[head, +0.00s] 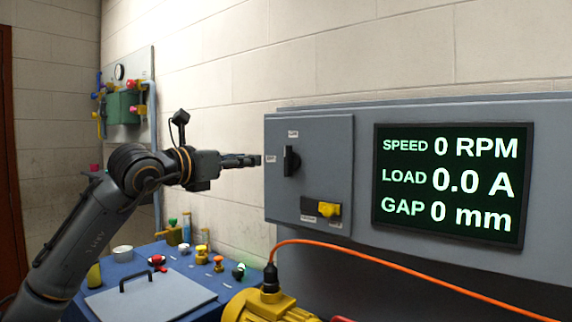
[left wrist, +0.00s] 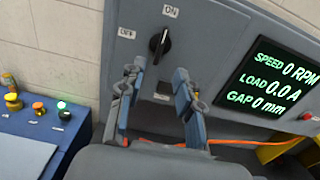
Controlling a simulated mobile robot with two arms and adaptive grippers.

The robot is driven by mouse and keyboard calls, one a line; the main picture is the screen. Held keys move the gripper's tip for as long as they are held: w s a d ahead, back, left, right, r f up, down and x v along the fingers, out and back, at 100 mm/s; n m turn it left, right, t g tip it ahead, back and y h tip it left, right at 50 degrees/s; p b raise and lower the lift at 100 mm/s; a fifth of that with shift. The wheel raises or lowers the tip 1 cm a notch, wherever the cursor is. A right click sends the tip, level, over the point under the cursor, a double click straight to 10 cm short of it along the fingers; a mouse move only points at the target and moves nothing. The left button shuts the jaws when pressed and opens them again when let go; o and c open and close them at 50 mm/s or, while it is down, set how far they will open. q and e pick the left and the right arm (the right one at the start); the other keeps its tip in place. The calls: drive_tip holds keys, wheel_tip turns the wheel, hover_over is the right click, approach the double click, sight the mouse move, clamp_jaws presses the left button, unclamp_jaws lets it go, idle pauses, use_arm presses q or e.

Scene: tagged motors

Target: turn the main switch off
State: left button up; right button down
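The main switch is a black rotary knob (head: 291,160) on the grey panel door (head: 310,185). It also shows in the left wrist view (left wrist: 159,46), where its handle points up toward the ON label (left wrist: 171,12); the OFF label (left wrist: 126,33) is to its left. My left gripper (head: 257,160) reaches toward the knob from the left, at about its height. In the left wrist view its two fingers (left wrist: 158,72) are spread apart with nothing between them, below the knob and apart from it. My right gripper is in neither view.
A yellow handle (head: 329,209) sits low on the door. A screen (head: 450,185) right of it reads 0 RPM, 0.0 A, 0 mm. Below are a blue bench (head: 190,260) with buttons, a yellow motor (head: 262,308) and an orange cable (head: 400,268).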

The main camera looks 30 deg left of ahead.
sight(285, 156)
use_arm(q)
drive_tip(key=w+p, duration=0.1)
drive_tip(key=w, duration=0.3)
drive_tip(key=w+d+p, duration=0.1)
drive_tip(key=w+p, duration=0.1)
drive_tip(key=w, duration=0.2)
drive_tip(key=w+p, duration=0.1)
drive_tip(key=w, duration=0.3)
drive_tip(key=shift+w+d+r+p, duration=0.1)
drive_tip(key=shift+d+p, duration=0.05)
drive_tip(key=shift+p, duration=0.25)
drive_tip(key=shift+w, duration=0.6)
clamp_jaws()
